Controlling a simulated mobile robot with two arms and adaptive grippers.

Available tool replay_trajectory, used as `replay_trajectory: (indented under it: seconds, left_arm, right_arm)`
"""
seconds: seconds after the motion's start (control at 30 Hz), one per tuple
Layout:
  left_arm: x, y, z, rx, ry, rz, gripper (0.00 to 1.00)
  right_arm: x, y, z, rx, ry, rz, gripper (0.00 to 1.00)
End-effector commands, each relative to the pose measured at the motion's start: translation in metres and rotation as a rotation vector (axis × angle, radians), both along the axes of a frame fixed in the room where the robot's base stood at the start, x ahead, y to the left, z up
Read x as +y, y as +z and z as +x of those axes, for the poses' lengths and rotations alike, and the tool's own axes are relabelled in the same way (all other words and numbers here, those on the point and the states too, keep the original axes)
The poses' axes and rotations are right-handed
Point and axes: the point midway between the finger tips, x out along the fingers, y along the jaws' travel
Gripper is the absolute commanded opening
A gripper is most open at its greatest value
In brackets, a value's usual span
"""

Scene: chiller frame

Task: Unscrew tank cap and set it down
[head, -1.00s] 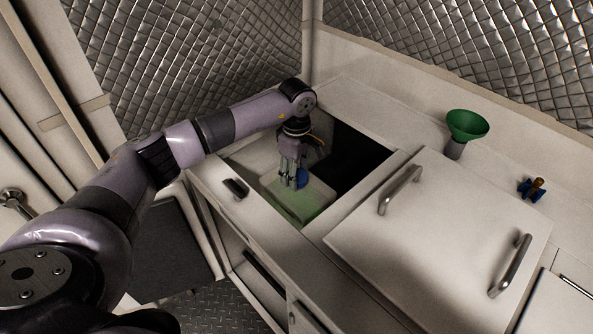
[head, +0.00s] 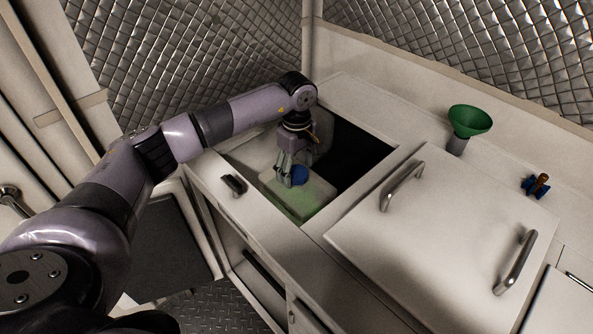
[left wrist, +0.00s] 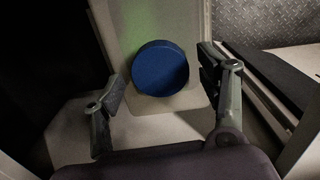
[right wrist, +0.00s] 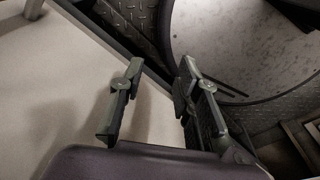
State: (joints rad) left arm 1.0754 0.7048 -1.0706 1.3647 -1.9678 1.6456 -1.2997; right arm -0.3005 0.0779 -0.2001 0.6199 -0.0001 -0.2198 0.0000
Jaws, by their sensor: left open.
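The blue round tank cap (head: 300,174) sits on a pale, green-tinted tank (head: 312,197) inside the open bay of the white counter. My left gripper (head: 287,178) is down in the bay beside the cap, pointing downward. In the left wrist view the cap (left wrist: 160,68) lies ahead between the two spread fingers (left wrist: 165,75), with a visible gap on each side. The left gripper is open and holds nothing. My right gripper (right wrist: 160,75) shows only in the right wrist view; its fingers are apart with nothing between them.
A closed lid with two metal handles (head: 401,187) covers the counter right of the bay. A green funnel (head: 469,122) and a small blue-and-brown valve-like item (head: 537,185) stand at the back right. A small dark handle (head: 233,184) is on the bay's left rim.

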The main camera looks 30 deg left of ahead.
Motion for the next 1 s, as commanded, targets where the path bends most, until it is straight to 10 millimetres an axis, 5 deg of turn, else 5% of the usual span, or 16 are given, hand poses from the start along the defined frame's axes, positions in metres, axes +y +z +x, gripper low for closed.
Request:
replay_trajectory:
  seconds: [0.7,1.0]
  left_arm:
    - [-0.001,-0.002,0.001,0.0,-0.564,0.001,0.67]
    - [-0.001,0.0,0.001,0.0,-0.597,0.0,0.67]
  right_arm:
    - [-0.002,-0.043,0.0,-0.001,0.001,-0.003,0.3]
    - [-0.003,-0.043,0.001,-0.001,0.001,-0.003,0.3]
